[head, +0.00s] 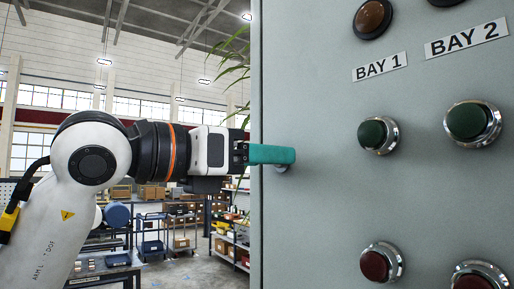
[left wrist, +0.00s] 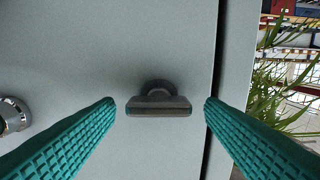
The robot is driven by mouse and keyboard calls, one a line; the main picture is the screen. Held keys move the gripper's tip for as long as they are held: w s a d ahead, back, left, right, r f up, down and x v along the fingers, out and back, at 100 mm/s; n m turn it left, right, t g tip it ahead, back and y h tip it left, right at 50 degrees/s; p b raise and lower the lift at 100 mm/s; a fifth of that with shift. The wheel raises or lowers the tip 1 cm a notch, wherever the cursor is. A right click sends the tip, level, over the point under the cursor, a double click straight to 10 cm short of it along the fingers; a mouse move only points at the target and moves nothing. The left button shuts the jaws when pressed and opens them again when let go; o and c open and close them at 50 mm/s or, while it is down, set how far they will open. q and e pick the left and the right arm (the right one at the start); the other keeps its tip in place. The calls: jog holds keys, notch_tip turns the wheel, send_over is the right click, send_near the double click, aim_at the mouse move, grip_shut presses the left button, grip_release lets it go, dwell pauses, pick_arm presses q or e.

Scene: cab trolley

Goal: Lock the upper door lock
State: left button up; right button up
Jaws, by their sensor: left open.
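The upper door lock is a dark grey turn handle on a round stem near the cabinet door's edge. In the left wrist view its handle bar (left wrist: 158,107) lies crosswise, level in the picture. In the head view only a bit of the lock (head: 282,168) shows below my teal finger. My left gripper (head: 290,155) is at the door's left edge, fingers pointing at the door. In the left wrist view its open fingers (left wrist: 160,103) stand on either side of the bar, with a small gap at each end. My right gripper is not in view.
The grey cabinet door (head: 330,220) fills the right of the head view. It carries green buttons (head: 378,134), red buttons (head: 381,262) and lamps (head: 372,18) above BAY labels. A leafy plant (left wrist: 275,90) is beyond the door's edge. Shelves and trolleys stand behind on the left.

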pick_arm(q)
jog(key=c, duration=1)
jog(key=m+b, duration=0.2)
jog(key=m, duration=0.7)
jog(key=m+b, duration=0.3)
jog(key=m, duration=0.5)
jog(key=shift+s+d+f+m, duration=0.15)
jog(key=shift+s+f+m, duration=0.05)
jog(key=shift+m, duration=0.2)
jog(key=o, duration=1)
